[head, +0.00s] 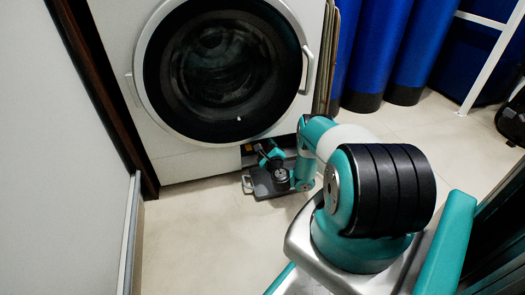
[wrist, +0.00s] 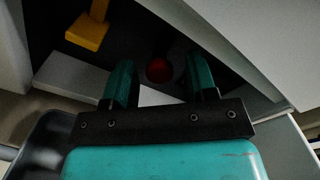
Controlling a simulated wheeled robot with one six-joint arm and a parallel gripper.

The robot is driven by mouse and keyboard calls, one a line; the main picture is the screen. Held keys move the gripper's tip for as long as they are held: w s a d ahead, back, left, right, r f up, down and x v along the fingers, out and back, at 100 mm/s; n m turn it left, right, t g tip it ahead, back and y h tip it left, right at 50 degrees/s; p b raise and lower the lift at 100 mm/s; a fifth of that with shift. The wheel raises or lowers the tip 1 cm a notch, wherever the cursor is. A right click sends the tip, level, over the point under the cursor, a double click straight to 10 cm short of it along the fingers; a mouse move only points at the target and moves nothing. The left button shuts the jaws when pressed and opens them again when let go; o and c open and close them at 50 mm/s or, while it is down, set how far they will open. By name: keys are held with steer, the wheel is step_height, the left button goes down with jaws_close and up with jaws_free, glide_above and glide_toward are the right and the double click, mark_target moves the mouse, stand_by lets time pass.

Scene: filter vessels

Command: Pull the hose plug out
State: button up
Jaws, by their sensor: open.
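A dark recess (wrist: 130,45) low in the washing machine (head: 185,165) holds a yellow piece (wrist: 88,32) with a stem and wider end, at the upper left of the wrist view. A round red piece (wrist: 160,70) sits deeper inside, seen between my fingers. I cannot tell for certain which of them is the hose plug. My gripper (wrist: 162,80) is open, with teal fingers at the left and right of the red piece in the picture and nothing between them. The yellow piece is left of the left finger, apart from it. In the head view my wrist hides most of the recess.
A dark flap or tray (head: 262,188) with a light handle lies out in front of the recess, under my gripper. The round machine door (head: 222,62) is above. Blue cylinders (head: 408,50) stand at the back right. The floor (head: 205,235) at left is clear.

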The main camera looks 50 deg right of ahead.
steer(key=shift+w+d, duration=0.25)
steer(key=shift+w, duration=0.3)
